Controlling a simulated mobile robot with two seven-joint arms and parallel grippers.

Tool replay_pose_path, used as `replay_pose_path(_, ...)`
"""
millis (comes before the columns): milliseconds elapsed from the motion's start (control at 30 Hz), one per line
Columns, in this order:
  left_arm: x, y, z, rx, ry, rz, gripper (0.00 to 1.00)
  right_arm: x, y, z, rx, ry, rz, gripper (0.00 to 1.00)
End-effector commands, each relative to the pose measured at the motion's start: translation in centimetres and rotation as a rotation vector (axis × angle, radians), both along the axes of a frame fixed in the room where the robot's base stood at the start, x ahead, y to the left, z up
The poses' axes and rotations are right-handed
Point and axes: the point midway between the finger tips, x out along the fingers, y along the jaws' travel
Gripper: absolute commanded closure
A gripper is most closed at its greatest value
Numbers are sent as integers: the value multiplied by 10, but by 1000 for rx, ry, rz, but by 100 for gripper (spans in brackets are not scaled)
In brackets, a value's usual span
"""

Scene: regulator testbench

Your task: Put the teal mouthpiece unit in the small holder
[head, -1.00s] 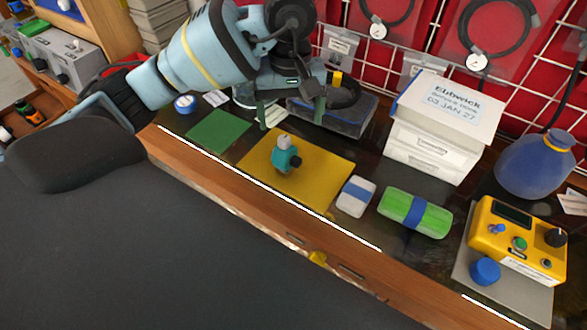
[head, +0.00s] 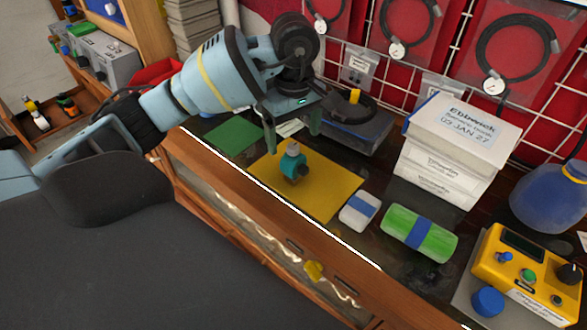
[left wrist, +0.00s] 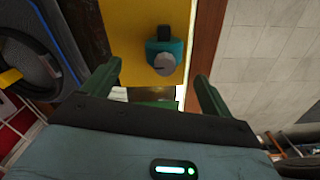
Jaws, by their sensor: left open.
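The teal mouthpiece unit (head: 301,171), with a grey cap on top and a dark side port, stands upright on the yellow mat (head: 335,190). My left gripper (head: 291,131) is open and empty, just behind and above the unit in the head view. In the left wrist view the teal unit (left wrist: 178,48) lies ahead of the open left gripper (left wrist: 156,72), roughly in line with the gap between its dark green fingers. They look apart from it. I cannot make out a small holder for certain. My right gripper is not in view.
A green mat (head: 233,134) lies left of the yellow one. A white block with a blue band (head: 349,215) and a green roll (head: 440,237) lie to the right. A dark tray (head: 365,135) with a black hose and stacked white boxes (head: 455,150) stand behind.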

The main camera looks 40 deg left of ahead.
Motion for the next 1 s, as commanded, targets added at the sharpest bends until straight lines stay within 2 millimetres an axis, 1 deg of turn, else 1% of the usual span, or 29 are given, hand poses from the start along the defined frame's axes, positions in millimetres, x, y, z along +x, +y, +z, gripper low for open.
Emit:
replay_pose_path(33, 0, 0, -3, 0, 0, 0, 15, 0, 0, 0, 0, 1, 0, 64)
replay_pose_path(167, 0, 0, -5, -1, -2, -1, 15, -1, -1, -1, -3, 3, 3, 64)
replay_pose_path(267, -2, -1, -11, -1, 1, -2, 15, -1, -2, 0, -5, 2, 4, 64)
replay_pose_path(467, -8, -4, -35, 0, 0, -3, 15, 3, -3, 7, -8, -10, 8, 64)
replay_pose_path(500, -8, -4, -41, -1, 0, -3, 15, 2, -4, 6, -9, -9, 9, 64)
replay_pose_path(600, -7, -4, -52, 0, 1, -2, 15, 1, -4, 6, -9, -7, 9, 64)
replay_pose_path(700, -7, -4, -56, 0, -1, -2, 15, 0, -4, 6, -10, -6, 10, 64)
replay_pose_path(900, -7, -4, -57, 0, -1, -3, 15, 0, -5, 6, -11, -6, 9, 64)
replay_pose_path(933, -7, -4, -57, 0, -1, -3, 16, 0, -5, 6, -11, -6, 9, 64)
replay_pose_path(1000, -7, -4, -57, 0, -1, -3, 25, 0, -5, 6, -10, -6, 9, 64)
